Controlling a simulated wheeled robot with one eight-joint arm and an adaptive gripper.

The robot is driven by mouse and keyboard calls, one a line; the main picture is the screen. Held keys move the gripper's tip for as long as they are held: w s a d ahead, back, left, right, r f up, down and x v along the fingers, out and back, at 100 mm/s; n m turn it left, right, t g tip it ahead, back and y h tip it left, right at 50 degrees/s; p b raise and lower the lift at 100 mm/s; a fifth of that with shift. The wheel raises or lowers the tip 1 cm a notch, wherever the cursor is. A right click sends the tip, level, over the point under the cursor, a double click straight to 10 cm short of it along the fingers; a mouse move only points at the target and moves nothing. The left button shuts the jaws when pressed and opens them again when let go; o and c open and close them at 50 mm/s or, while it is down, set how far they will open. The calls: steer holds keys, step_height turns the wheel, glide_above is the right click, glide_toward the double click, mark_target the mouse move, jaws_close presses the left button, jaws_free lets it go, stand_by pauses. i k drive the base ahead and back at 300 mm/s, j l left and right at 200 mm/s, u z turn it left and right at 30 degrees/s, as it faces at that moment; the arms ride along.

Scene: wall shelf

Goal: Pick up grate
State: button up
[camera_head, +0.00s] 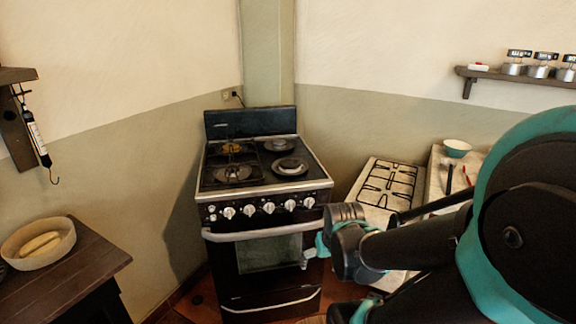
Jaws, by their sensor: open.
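A black wire grate (390,187) lies flat on the light countertop to the right of the stove. All of its top face shows. My gripper (313,254) is in front of the stove's right side, lower in the picture than the grate and to its left. It is small here and partly hidden by my wrist. Its teal fingers are apart, with nothing seen between them. It does not touch the grate.
The black stove (265,195) has burners on top and knobs along its front. A teal bowl (457,148) stands on the counter at right. A wooden table (85,262) with a bowl (62,240) stands at left. A wall shelf (525,77) holds metal canisters.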

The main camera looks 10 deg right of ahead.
mark_target(386, 168)
steer(key=z, duration=0.9)
